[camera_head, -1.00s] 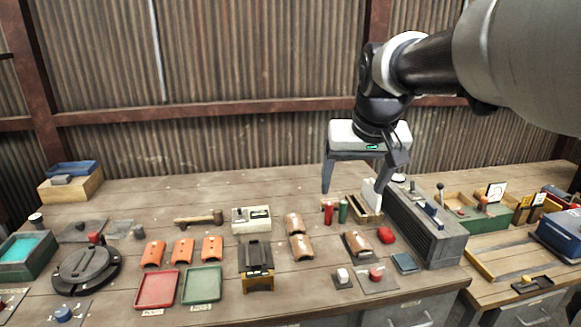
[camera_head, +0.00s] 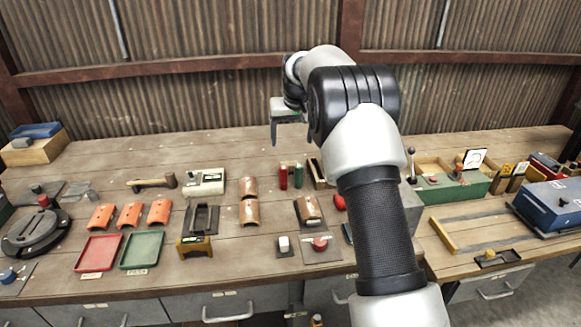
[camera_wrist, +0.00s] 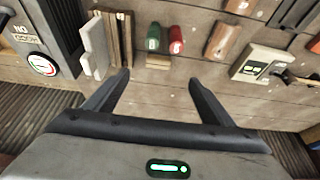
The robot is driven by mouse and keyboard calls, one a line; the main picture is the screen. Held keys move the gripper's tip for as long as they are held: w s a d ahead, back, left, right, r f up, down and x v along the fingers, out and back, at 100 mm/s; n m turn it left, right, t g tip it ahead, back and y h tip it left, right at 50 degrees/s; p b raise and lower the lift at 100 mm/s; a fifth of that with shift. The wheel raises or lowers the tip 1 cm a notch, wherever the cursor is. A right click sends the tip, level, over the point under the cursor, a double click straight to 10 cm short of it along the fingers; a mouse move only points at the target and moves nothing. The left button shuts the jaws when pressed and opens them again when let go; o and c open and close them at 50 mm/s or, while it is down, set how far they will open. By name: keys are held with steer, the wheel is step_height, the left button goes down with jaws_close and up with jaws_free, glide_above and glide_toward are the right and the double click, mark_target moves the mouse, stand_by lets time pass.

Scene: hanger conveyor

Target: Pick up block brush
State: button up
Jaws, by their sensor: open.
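My gripper (camera_wrist: 160,78) is open, with nothing between its fingers. In the head view it (camera_head: 290,128) hangs above the back of the bench, partly hidden by my arm. I cannot tell for certain which item is the block brush. One candidate is a small wooden block (camera_wrist: 158,62) in the wrist view, just beyond the fingertips, beside a green cylinder (camera_wrist: 153,38) and a red cylinder (camera_wrist: 176,40). Another is a brown block with a pale part (camera_head: 308,208) on a dark plate, right of the middle of the bench in the head view.
Wooden slats (camera_wrist: 121,40) and an upright white piece (camera_wrist: 95,48) stand close to the left finger in the wrist view. A grey machine (camera_wrist: 48,35) is further left. A pale meter (camera_head: 205,182) and a wooden-handled tool (camera_head: 152,183) lie left. The back of the bench is fairly clear.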

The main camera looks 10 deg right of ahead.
glide_toward(290, 166)
steer(key=x, duration=0.5)
steer(key=shift+s+a+f+p, duration=0.1)
steer(key=shift+a+p, duration=0.1)
steer(key=shift+p, duration=0.1)
steer(key=shift+p+x, duration=0.3)
steer(key=shift+x, duration=2.3)
steer(key=shift+d, duration=0.15)
steer(key=shift+c, duration=0.3)
steer(key=c, duration=1.1)
